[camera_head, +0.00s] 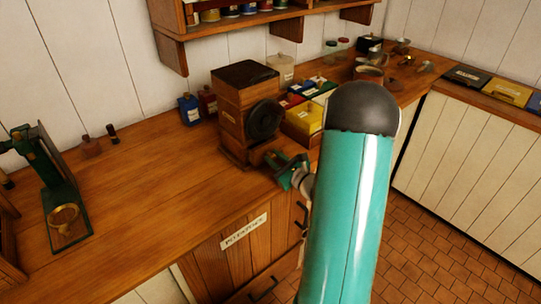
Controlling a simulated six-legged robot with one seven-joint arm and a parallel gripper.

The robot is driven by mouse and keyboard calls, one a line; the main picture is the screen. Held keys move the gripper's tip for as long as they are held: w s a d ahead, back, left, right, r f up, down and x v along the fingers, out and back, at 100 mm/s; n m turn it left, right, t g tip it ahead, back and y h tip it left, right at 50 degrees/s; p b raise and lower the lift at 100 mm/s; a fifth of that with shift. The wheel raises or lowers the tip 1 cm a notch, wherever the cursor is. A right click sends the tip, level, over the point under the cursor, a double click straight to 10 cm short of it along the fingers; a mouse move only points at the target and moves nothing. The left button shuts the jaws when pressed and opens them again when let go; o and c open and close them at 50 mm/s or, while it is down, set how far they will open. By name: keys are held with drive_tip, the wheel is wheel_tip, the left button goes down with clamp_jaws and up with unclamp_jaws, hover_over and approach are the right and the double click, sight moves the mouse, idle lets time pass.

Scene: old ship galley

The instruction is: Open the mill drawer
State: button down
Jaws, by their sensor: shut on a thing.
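The mill (232,112) is a tall wooden box with a dark top and a round black wheel (264,120) on its right-hand face. It stands upright on the wooden counter. The mill drawer (264,153) is low on that face, below the wheel, and appears to stick out a little. My green gripper (274,160) is at the drawer's front, shut on it. The fingertips are small and partly cover the drawer front, so the exact grip and how far the drawer stands out are hard to tell.
A green scale-like device (50,190) stands at far left. A shelf (230,22) hangs above.

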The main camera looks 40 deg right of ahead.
drive_tip(key=s, duration=0.5)
drive_tip(key=shift+d, duration=0.1)
drive_tip(key=c, duration=1.2)
unclamp_jaws()
drive_tip(key=s, duration=1.3)
drive_tip(key=shift+s+d, duration=0.2)
drive_tip(key=shift+s, duration=0.2)
